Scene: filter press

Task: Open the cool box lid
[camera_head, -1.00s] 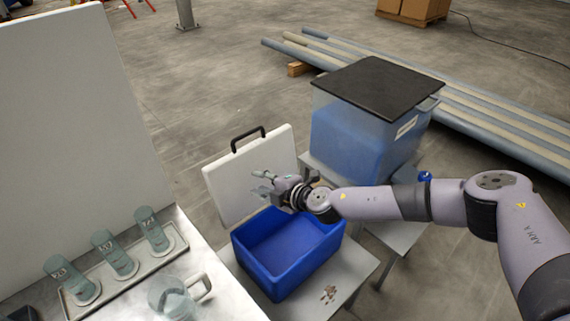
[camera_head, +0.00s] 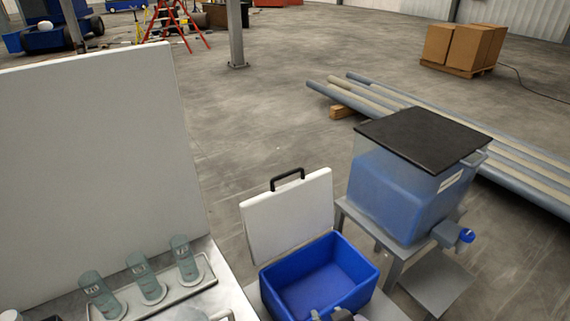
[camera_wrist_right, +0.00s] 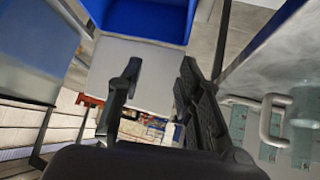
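The cool box (camera_head: 364,283) is a blue open-topped tub at the lower middle of the head view. Its white lid (camera_head: 288,217) stands raised at the back edge, with a black handle (camera_head: 287,174) on top. The inside of the tub is visible and looks empty. My right gripper (camera_wrist_right: 160,66) is open and empty in the right wrist view, with its fingers apart. Part of the blue tub (camera_wrist_right: 140,17) shows beyond the fingers there. Grey tips at the bottom edge of the head view may be this gripper. My left gripper is not in view.
A clear container of blue liquid with a black cover (camera_head: 423,139) and a tap stands right of the cool box. At left are a white panel (camera_head: 95,170) and a tray (camera_head: 190,287) holding several cups. Pipes (camera_head: 500,170) lie behind.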

